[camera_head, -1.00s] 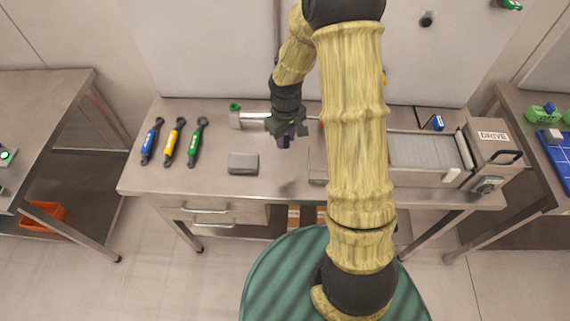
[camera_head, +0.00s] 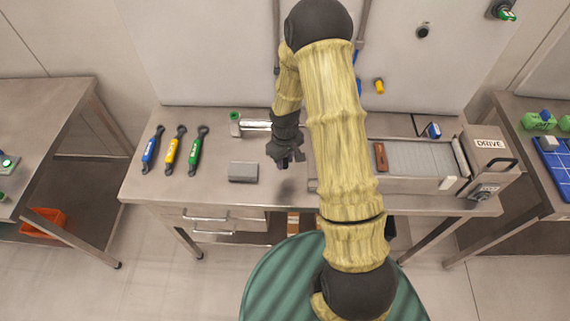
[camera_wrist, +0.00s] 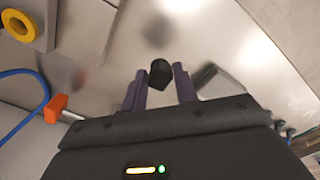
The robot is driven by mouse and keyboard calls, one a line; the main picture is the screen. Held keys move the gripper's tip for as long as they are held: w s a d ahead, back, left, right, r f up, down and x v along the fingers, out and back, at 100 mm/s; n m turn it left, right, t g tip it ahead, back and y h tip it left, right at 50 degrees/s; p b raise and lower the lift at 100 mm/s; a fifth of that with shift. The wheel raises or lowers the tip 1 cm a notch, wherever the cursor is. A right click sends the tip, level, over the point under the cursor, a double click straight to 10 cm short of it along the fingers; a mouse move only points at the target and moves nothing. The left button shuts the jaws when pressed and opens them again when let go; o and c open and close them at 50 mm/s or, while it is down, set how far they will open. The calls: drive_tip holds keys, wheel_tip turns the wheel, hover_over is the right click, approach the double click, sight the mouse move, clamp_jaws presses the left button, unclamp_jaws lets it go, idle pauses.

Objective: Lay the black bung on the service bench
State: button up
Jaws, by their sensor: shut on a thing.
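In the wrist view, the black bung (camera_wrist: 161,73) sits between the two fingertips of my gripper (camera_wrist: 160,86), which is shut on it. In the head view my gripper (camera_head: 285,161) hangs over the middle of the service bench (camera_head: 225,201), just right of a grey block, with a dark shadow on the steel below it. The bung is held above the bench top, apart from it. In the head view the bung is too small and dark to make out against the fingers.
A grey block (camera_head: 243,172) lies left of my gripper. Blue (camera_head: 150,150), yellow (camera_head: 174,150) and green (camera_head: 198,150) handled tools lie at the bench's left. The conveyor unit marked DRIVE (camera_head: 489,143) fills the right. The front middle of the bench is clear.

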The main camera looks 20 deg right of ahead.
sight(285, 165)
drive_tip(key=shift+f+p, duration=0.35)
drive_tip(key=shift+f, duration=1.3)
drive_tip(key=o, duration=1.1)
drive_tip(key=shift+f, duration=0.1)
wheel_tip(285, 165, up, 12)
drive_tip(key=b, duration=0.3)
drive_tip(key=shift+r, duration=0.25)
